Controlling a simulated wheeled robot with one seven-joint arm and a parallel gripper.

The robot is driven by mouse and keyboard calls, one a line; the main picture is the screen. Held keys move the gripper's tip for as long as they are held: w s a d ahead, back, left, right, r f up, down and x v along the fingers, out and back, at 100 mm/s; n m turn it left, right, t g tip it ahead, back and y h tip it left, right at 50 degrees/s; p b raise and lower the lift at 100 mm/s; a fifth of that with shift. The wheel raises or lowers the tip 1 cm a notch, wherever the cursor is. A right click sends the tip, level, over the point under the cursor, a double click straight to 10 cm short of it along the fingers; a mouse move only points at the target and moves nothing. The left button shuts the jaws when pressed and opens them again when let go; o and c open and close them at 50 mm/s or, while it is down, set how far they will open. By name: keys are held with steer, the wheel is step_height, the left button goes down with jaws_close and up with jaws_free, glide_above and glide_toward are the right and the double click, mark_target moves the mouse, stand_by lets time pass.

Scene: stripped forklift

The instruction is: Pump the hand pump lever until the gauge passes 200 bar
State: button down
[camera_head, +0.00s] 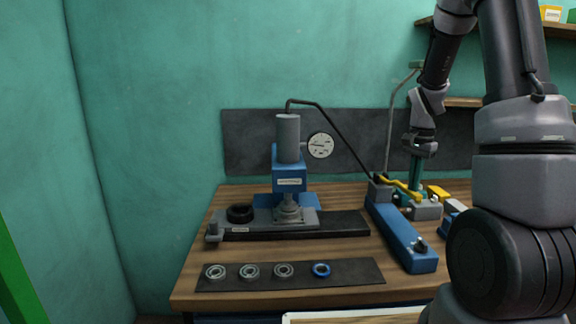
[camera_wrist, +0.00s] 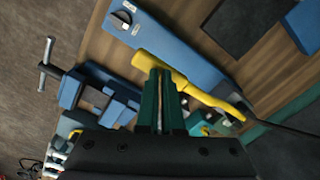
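The hand pump (camera_head: 408,238) is a long blue body on the bench's right side, with a dark knob at its front end. Its yellow lever (camera_head: 398,186) lies low along the pump. In the wrist view the lever's thick grip (camera_wrist: 146,61) crosses just beyond my fingertips, and its thin rod (camera_wrist: 226,105) runs right. My gripper (camera_wrist: 161,72) has green fingers close together, pointing down over the grip; I see nothing held between them. Whether they touch the lever I cannot tell. My gripper also shows in the head view (camera_head: 416,184). The round white gauge (camera_head: 320,145) hangs behind the press; its reading is too small to read.
A blue press with a grey cylinder (camera_head: 288,138) stands mid-bench, joined to the pump by a black hose (camera_head: 345,135). Several bearing rings lie on a dark mat (camera_head: 345,271) in front. A blue vise (camera_wrist: 104,96) stands close beside the pump.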

step_height(320, 180, down, 6)
step_height(320, 180, up, 8)
stand_by(0.7)
stand_by(1.8)
step_height(320, 180, up, 7)
stand_by(1.8)
steer(key=shift+r, duration=0.1)
